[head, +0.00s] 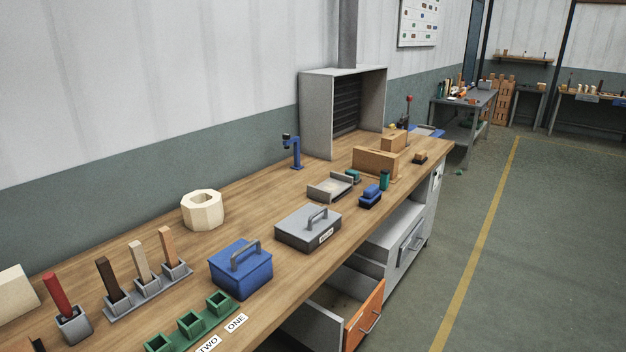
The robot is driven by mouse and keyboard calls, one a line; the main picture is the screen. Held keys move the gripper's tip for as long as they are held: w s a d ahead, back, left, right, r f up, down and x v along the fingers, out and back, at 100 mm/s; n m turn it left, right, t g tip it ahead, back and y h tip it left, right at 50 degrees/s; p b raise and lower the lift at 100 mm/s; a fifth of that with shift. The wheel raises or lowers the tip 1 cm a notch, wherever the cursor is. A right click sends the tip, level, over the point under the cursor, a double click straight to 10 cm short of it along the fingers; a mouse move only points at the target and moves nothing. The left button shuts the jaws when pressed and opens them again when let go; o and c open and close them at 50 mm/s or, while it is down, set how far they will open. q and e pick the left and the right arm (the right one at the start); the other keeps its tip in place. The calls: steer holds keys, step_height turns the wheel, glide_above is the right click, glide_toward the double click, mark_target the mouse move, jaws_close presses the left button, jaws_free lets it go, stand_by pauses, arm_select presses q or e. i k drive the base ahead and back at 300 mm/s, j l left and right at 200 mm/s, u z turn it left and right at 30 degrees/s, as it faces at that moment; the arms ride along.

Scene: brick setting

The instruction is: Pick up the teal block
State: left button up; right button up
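A small teal piece (354,176) sits at the right end of the low grey tray (322,193) on the long wooden workbench (260,206). It is partly hidden and too small for me to tell its exact shape, or whether it is in the tray or just behind it. A dark teal-green upright piece (384,180) stands to its right, behind a blue stacked piece (370,197). Neither of my grippers shows in the head view.
A grey lidded box (308,229) and a blue lidded box (241,270) stand nearer on the bench. Green sockets (190,323) line the front edge. An orange-fronted drawer (363,318) sticks out open below. The floor (540,250) on the right is clear.

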mark_target(350, 172)
steer(key=i+l+u, duration=0.15)
steer(key=u, duration=0.35)
steer(key=i+l+u, duration=0.1)
steer(key=l+u, duration=0.15)
steer(key=u, duration=0.2)
steer(key=l+u, duration=0.3)
steer(key=u, duration=0.2)
steer(key=i, duration=0.05)
